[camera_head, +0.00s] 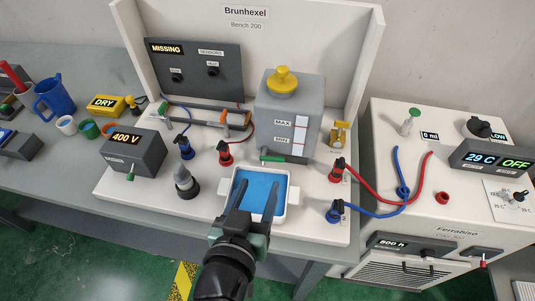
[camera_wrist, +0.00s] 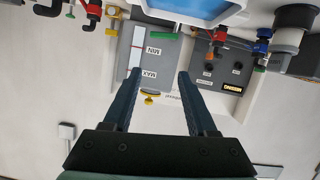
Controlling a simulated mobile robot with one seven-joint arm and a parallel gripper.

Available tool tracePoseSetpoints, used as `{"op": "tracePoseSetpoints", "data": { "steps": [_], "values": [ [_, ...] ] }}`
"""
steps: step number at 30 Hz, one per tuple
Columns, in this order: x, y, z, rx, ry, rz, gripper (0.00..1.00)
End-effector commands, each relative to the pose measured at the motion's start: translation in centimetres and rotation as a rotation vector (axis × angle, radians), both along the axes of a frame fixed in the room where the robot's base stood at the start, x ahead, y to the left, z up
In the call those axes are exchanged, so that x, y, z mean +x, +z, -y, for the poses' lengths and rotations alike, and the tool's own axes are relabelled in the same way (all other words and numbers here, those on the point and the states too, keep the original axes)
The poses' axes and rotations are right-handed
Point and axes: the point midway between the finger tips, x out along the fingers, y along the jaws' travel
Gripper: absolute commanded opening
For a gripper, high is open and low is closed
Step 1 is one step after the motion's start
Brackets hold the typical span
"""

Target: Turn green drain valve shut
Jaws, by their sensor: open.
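The green drain valve (camera_head: 271,158) is a small lever low on the front of the grey tank (camera_head: 275,120). Its handle lies roughly sideways, and it also shows in the wrist view (camera_wrist: 166,36). Below it sits a white tray (camera_head: 231,183) holding blue liquid. My gripper (camera_head: 257,184) is open and empty, over the tray and in front of the valve, apart from it. In the wrist view the picture is upside down, and the valve is beyond the fingertips (camera_wrist: 159,73).
The tank has a yellow cap (camera_head: 283,80) and a level strip (camera_head: 300,135). Red connectors (camera_head: 225,155) and a grey-black bottle (camera_head: 185,182) stand left of the tray.

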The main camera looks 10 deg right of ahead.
Motion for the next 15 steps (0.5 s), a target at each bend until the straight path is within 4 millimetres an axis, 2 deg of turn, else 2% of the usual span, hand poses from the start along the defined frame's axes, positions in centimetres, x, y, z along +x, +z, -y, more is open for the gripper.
{"op": "tracePoseSetpoints", "data": {
  "steps": [1, 6, 11, 15],
  "values": [
    [-0.3, 0.7, -0.1, 0.001, -0.004, -0.024, 0.68],
    [-1.0, -0.5, -0.7, 0.007, -0.005, -0.066, 0.99],
    [-0.5, -1.3, -0.7, 0.008, -0.006, -0.073, 1.00],
    [1.1, -1.9, 0.0, 0.007, -0.008, -0.071, 1.00]
  ]
}}
